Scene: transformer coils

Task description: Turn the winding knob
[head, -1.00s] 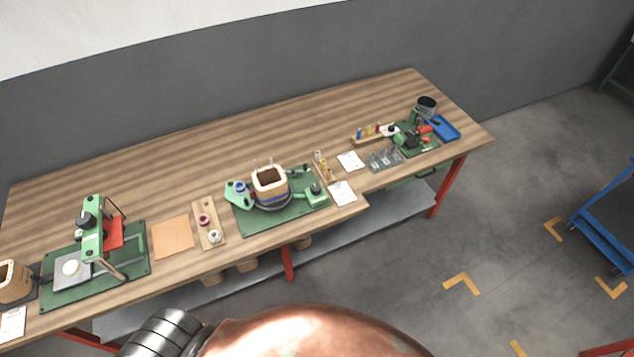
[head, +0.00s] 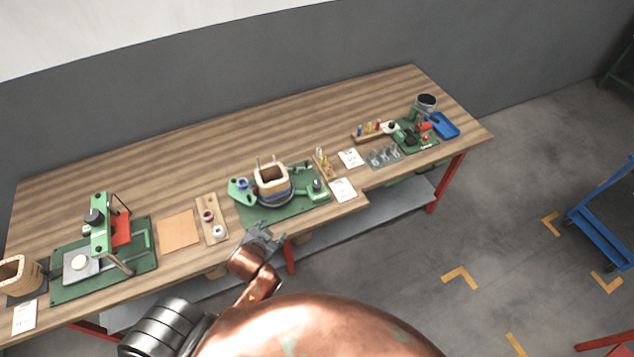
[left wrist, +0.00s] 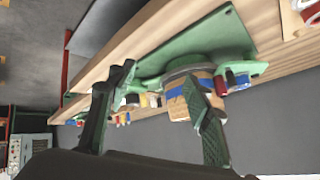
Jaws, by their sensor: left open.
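The winding station in the middle of the bench has a green board (head: 262,214) with a square wooden coil former (head: 270,182) on a round base. A green block with a small dark knob (head: 317,185) stands at its right. A green bracket with a blue part (head: 242,187) stands at its left. I cannot tell for sure which part is the winding knob. My left gripper (head: 266,232) is open and empty, just off the board's front edge. In the left wrist view its fingers (left wrist: 160,88) stand apart, with the tilted coil former (left wrist: 180,92) beyond them. My right gripper is out of view.
A wooden strip with spools (head: 211,220) and an orange sheet (head: 178,232) lie left of the board. A green press (head: 101,235) stands farther left. Papers, small holders and a blue tray (head: 445,124) lie at the right. The back of the bench is clear.

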